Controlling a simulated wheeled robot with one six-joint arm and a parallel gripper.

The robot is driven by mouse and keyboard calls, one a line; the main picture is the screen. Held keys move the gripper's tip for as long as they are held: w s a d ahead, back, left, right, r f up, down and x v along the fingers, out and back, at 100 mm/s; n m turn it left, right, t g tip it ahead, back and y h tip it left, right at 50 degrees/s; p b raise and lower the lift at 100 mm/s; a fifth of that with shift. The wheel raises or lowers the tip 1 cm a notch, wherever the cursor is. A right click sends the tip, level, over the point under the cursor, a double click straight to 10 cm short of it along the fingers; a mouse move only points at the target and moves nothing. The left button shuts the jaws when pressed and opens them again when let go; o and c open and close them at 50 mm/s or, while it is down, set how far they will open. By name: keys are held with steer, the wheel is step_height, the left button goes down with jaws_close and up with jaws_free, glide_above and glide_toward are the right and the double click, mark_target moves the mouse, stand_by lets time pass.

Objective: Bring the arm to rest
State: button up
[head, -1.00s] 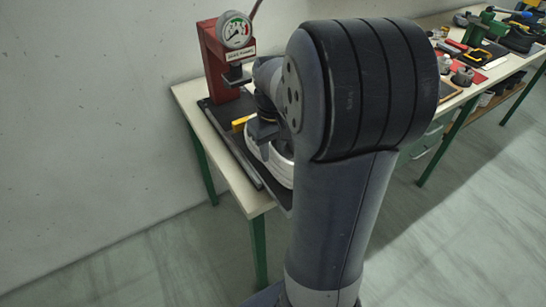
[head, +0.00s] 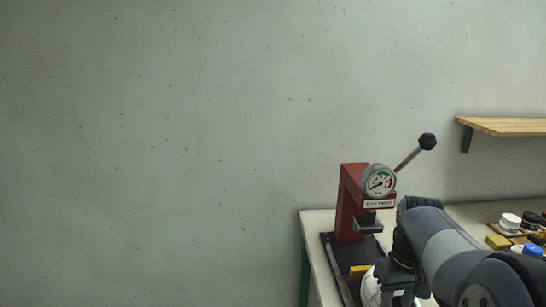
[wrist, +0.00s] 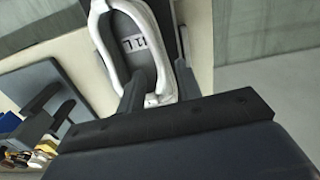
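My arm (head: 450,255) reaches in from the lower right of the head view, over the table with the red press. My gripper (wrist: 160,90) shows in the wrist view with its two dark fingers apart, so it is open. A white shoe (wrist: 107,50) with a dark insole lies beyond and between the fingers; I cannot tell whether they touch it. In the head view, part of the white shoe (head: 371,288) shows beside the wrist, and the arm hides the rest.
A red press (head: 351,200) with a dial gauge and lever stands behind the wrist on the pale table (head: 318,225). A yellow block (head: 360,270) lies at its base. Small jars (head: 510,222) and a wooden wall shelf (head: 505,126) are at right. The left shows bare wall.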

step_height(320, 180, down, 9)
steer(key=shift+r, duration=0.25)
stand_by(0.4)
